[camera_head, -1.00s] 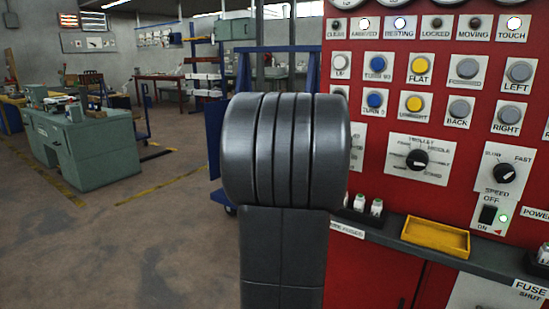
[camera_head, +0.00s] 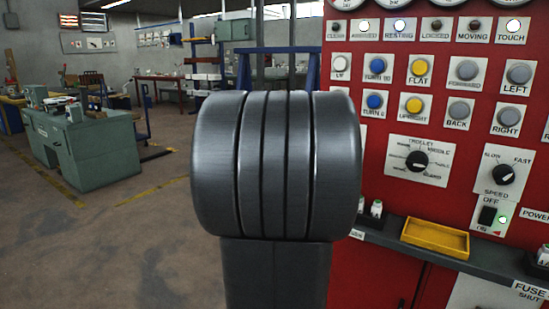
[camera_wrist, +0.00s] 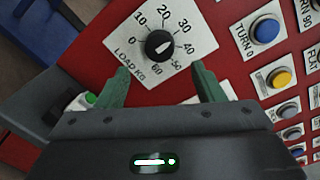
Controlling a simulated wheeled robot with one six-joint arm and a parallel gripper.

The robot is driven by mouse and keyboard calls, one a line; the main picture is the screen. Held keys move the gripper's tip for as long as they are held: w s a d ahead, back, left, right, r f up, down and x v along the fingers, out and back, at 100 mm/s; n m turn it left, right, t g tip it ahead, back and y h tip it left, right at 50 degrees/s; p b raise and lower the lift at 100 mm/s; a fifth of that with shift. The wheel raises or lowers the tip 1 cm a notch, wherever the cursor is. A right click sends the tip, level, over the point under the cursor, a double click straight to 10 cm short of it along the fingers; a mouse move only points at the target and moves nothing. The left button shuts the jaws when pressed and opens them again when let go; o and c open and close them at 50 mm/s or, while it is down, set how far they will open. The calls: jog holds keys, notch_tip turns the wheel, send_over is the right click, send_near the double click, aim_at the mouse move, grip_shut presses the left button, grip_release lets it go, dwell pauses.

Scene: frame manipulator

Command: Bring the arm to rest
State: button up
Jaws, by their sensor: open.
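My gripper (camera_wrist: 160,88) shows in the wrist view with its two green fingers spread apart and nothing between them. It faces the red control panel (camera_wrist: 110,55), just below a black dial (camera_wrist: 159,44) on a white plate marked LOAD KG. I cannot tell the distance from the fingertips to the panel. In the head view my dark arm link fills the middle and hides part of the panel's left side; my gripper does not show there.
The panel carries buttons, a selector knob (camera_head: 416,161) and a speed knob (camera_head: 503,174). Below them a ledge holds a yellow tray (camera_head: 435,238) and small white fuses (camera_head: 376,208). A green workbench (camera_head: 85,145) stands at the left. Open floor (camera_head: 150,240) lies left of my arm.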

jog(key=w+d+n+p, duration=0.1)
jog(key=w+n+p, duration=0.2)
jog(key=n+p, duration=0.4)
jog(key=w+d+n+h+p, duration=0.1)
jog(key=w+d+n+p, duration=0.1)
jog(key=n+p, duration=0.5)
jog(key=shift+w+d+n+g, duration=0.3)
jog(key=shift+w+n, duration=0.3)
jog(key=shift+n, duration=2.5)
jog(key=shift+f, duration=0.15)
